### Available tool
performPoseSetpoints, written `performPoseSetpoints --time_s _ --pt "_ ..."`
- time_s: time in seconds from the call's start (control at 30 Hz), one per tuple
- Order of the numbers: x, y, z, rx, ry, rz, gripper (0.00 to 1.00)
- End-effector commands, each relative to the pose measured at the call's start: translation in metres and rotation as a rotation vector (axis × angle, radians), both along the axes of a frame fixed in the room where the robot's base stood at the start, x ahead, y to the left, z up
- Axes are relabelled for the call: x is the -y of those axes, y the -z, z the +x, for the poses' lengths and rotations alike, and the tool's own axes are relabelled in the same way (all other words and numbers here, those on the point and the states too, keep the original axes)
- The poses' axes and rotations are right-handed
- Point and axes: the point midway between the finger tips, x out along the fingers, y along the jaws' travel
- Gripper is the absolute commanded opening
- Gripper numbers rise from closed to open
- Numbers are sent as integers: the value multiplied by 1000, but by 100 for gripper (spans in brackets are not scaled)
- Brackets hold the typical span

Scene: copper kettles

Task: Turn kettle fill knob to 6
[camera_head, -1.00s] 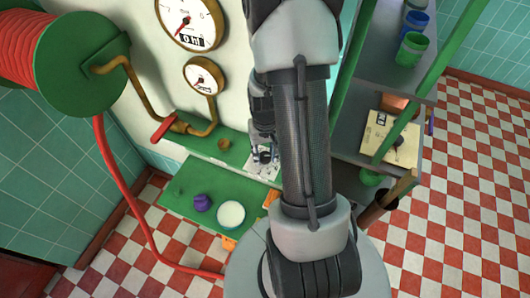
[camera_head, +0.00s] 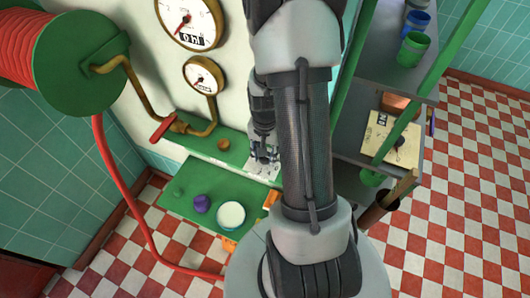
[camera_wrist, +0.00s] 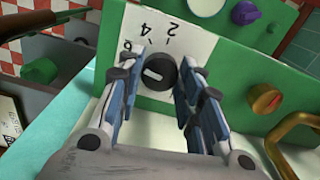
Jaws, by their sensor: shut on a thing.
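The black fill knob (camera_wrist: 158,72) sits on a white dial plate (camera_wrist: 190,45) marked 2, 4 and 6. The plate is on a green panel (camera_wrist: 235,60). The knob's short white mark lies slanted, with one end towards the upper left; I cannot tell exactly which number it lines up with. My gripper (camera_wrist: 160,84) is shut on the knob, one finger on each side. In the head view my gripper (camera_head: 264,154) is at the green ledge beside the white plate (camera_head: 262,172), and the knob is hidden there.
A brass knob (camera_wrist: 264,98) and a brass pipe (camera_wrist: 297,132) are to the right in the wrist view. A purple item (camera_head: 202,203) and a white round item (camera_head: 231,214) sit on the green shelf (camera_head: 172,209). Shelves with cups (camera_head: 413,48) stand right of my arm.

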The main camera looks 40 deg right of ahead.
Motion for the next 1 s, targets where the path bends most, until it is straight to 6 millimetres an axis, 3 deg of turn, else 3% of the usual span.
performPoseSetpoints --time_s 0.37,0.4,0.7,1.0 --pt "0 0 0 0 6 0 10" --pt "0 0 0 0 6 0 34" --pt "0 0 0 0 5 0 54" --pt "0 -1 0 0 5 0 54"
